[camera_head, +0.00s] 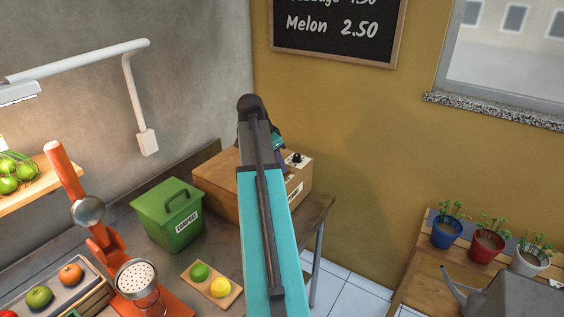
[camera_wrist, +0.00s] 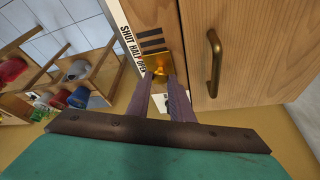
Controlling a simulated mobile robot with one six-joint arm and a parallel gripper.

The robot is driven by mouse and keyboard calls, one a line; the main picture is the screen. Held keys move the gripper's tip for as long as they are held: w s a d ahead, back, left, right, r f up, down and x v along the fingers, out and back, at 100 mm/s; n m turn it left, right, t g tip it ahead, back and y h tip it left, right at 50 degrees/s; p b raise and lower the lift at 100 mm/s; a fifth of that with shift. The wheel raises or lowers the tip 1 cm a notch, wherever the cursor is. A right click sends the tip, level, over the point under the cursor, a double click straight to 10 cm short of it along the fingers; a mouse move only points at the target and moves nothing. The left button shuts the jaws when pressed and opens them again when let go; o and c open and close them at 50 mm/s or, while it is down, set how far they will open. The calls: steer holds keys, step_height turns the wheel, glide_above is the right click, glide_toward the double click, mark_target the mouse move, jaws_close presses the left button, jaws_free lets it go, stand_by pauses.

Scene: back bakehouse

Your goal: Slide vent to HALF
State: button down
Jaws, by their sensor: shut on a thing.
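The vent is on a pale panel of the wooden box, with dark slots (camera_wrist: 151,38) showing in the wrist view. Its label (camera_wrist: 133,48) reads SHUT, HALF, OPEN along the panel edge. The brass slider tab (camera_wrist: 158,64) sits beside the OPEN end of the label, and the slots nearer SHUT and HALF are uncovered. My gripper (camera_wrist: 160,80) is shut on the tab, with one purple finger on each side. In the head view my arm hides the tab and most of my gripper at the wooden box (camera_head: 217,183).
A brass handle (camera_wrist: 213,62) stands out from the box close to the right of my fingers. A black knob (camera_head: 295,159) is on the box. A green compost bin (camera_head: 168,213) stands left of it. Potted plants (camera_head: 487,245) stand at the far right.

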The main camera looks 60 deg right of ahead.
steer(key=shift+a, duration=0.55)
steer(key=c, duration=1.6)
jaws_free()
steer(key=shift+b+v, duration=1.6)
steer(key=shift+v, duration=5.3)
steer(key=shift+s, duration=0.15)
